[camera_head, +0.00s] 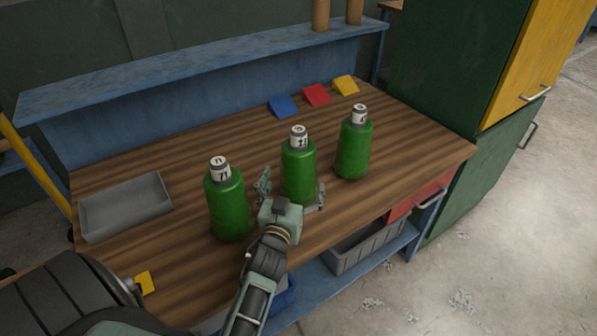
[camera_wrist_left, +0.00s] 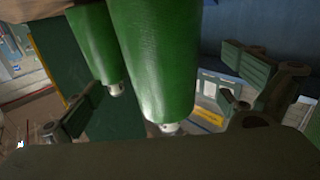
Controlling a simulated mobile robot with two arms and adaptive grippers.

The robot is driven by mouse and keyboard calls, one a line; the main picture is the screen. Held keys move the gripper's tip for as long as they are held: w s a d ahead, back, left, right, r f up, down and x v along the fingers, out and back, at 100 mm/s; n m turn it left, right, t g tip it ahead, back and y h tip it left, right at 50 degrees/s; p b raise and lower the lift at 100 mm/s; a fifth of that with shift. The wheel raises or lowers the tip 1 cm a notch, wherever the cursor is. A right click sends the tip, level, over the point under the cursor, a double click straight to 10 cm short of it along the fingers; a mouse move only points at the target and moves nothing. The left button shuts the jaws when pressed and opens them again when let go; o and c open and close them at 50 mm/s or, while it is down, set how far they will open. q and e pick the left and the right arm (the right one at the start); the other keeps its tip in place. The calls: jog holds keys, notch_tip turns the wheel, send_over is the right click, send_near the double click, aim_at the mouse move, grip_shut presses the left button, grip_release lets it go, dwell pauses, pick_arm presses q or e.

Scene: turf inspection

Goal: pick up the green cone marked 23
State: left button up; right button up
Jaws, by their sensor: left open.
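Three green bottle-shaped cones with white and grey marked tops stand upright on the wooden bench. The left cone (camera_head: 227,205) reads 71. The marks on the middle cone (camera_head: 298,168) and right cone (camera_head: 352,150) are too small to read surely. My left gripper (camera_head: 291,190) is open, with one finger on each side of the middle cone's lower part; contact is not clear. In the left wrist view, which looks upside down, a large green cone (camera_wrist_left: 155,60) lies between the open fingers of my left gripper (camera_wrist_left: 165,92). Another green cone (camera_wrist_left: 92,45) is beside it. My right gripper is not in view.
The wooden bench (camera_head: 410,150) has a grey tray (camera_head: 125,207) at left and blue (camera_head: 283,106), red (camera_head: 316,94) and yellow (camera_head: 346,85) pieces at the back. A blue raised shelf (camera_head: 190,70) runs behind. A green and yellow cabinet (camera_head: 450,60) stands at right.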

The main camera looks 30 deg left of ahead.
pick_arm(q)
jog(key=p+x, duration=0.1)
jog(key=x, duration=0.5)
jog(key=shift+a+f, duration=0.1)
jog(key=shift+a, duration=0.05)
jog(key=shift+c, duration=0.5)
jog(key=c, duration=1.7)
jog(key=shift+c, duration=0.6)
jog(key=shift+w+r, duration=0.1)
jog(key=shift+r, duration=0.2)
